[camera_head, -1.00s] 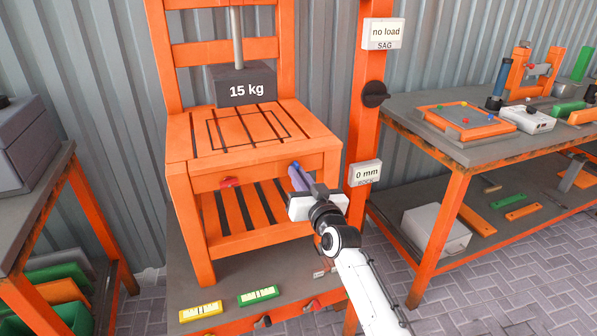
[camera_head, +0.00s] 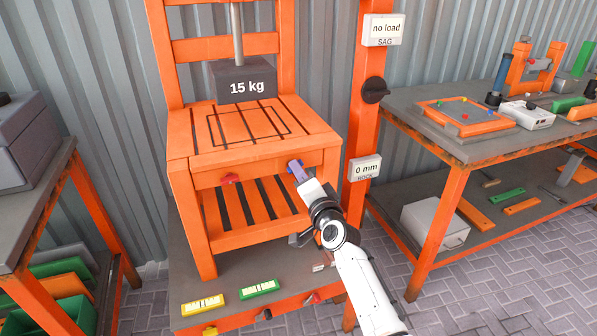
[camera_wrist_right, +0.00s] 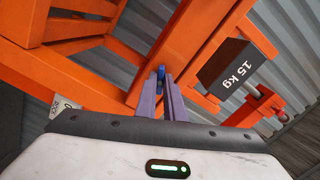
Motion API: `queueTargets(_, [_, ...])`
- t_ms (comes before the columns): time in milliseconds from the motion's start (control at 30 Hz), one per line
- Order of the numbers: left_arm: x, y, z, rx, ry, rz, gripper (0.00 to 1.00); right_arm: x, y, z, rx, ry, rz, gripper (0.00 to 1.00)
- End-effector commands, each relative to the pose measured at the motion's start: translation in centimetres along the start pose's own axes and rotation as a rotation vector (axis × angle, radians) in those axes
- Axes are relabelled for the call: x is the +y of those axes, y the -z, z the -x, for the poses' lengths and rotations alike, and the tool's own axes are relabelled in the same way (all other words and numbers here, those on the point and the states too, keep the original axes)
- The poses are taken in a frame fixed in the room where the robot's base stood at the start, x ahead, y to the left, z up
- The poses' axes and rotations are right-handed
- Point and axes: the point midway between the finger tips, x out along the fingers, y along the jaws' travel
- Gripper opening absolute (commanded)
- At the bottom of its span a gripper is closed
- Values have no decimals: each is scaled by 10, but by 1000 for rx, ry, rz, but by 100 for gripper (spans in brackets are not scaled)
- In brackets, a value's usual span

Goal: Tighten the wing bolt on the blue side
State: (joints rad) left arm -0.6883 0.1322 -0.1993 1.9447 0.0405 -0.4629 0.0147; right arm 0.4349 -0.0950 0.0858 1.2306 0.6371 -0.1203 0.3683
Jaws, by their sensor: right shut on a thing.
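An orange slatted chair (camera_head: 240,148) stands on a grey platform. On its front rail are a red wing bolt (camera_head: 229,179) at the left and a blue wing bolt (camera_wrist_right: 161,73) at the right. My right gripper (camera_head: 296,167) is at the blue bolt, its purple fingers pointing at the rail. In the right wrist view the fingers (camera_wrist_right: 167,88) are shut on the blue bolt; in the head view they mostly hide it. My left gripper is not in view.
A dark 15 kg weight (camera_head: 244,82) hangs above the seat. An orange post (camera_head: 362,125) with "no load" and "0 mm" signs stands right of the chair. Yellow (camera_head: 202,305) and green (camera_head: 258,289) levels lie in front. A workbench (camera_head: 460,150) is at the right.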

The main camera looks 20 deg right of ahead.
Motion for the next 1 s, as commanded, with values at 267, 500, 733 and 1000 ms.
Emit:
queueTargets(267, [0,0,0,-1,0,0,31,0,-1,0,-1,-1,-242,0])
queueTargets(500, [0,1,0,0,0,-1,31,0,0,0,0,0,-381,0])
queueTargets(733, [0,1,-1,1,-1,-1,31,0,0,0,0,0,-445,0])
queueTargets(1000, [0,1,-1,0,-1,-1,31,0,0,0,0,0,-468,0])
